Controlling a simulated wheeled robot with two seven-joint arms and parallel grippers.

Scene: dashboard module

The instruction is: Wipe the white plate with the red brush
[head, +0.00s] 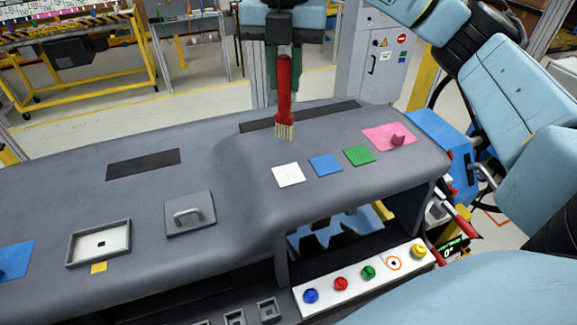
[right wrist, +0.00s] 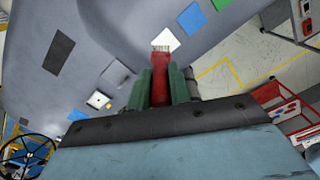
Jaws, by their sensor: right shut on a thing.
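The red brush (head: 284,85) hangs upright, bristles down, in my right gripper (head: 284,72) at the top middle of the head view. My right gripper is shut on its handle. The bristles end just behind the white plate (head: 288,175) in the picture; I cannot tell whether they touch the dashboard. The white plate lies flat on the dashboard top. In the right wrist view the brush (right wrist: 159,90) sits between the green fingers of the gripper (right wrist: 160,85), and its bristles partly overlap the white plate (right wrist: 170,39). My left gripper is not in view.
A blue plate (head: 325,165) and a green plate (head: 359,156) lie right of the white one. Farther right is a pink plate (head: 381,137) with a knob. A grey handle plate (head: 190,214) and a framed tray (head: 72,256) are at left. Coloured buttons (head: 341,284) line the front.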

